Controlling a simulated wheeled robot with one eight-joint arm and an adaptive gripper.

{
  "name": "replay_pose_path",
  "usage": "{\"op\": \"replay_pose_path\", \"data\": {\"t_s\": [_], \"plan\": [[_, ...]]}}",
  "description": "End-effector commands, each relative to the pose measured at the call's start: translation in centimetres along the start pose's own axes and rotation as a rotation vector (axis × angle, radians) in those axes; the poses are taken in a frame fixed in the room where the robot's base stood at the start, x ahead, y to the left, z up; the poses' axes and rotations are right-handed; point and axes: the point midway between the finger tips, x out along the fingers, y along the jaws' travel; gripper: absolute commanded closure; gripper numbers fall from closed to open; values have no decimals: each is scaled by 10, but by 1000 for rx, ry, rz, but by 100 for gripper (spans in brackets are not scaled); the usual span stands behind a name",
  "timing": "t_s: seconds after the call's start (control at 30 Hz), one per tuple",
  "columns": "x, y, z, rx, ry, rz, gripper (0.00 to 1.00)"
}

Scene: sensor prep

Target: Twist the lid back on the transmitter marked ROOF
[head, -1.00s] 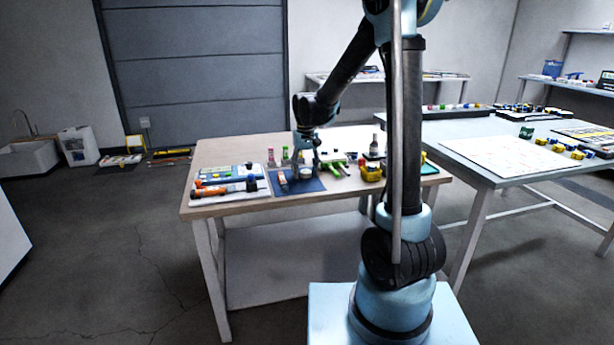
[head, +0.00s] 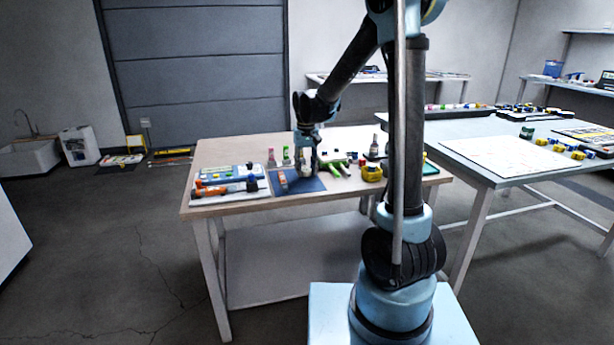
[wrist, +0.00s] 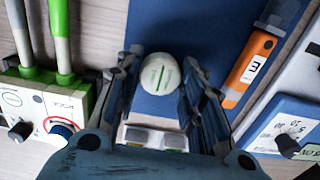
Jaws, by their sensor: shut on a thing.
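A round white lid (wrist: 160,74) with a green stripe and small dark marks shows from above in the wrist view. My gripper (wrist: 160,66) has one finger on each side of it and is shut on it. The lid is above the dark blue mat (wrist: 228,18); it hides whatever is beneath it. No ROOF marking can be read. In the head view my gripper (head: 307,168) points down over the back part of the mat (head: 300,186), with the small white thing at its fingertips.
An orange-handled tool (wrist: 252,62) lies right of the lid on the mat. A blue box with a dial (wrist: 284,124) is at lower right. The mat's front is clear.

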Motion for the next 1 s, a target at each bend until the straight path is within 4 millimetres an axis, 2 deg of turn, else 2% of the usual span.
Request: {"op": "replay_pose_path", "data": {"t_s": [0.7, 1.0], "plan": [[-35, 0, 0, 0, 0, 0, 77], [-42, 0, 0, 0, 0, 0, 77]]}}
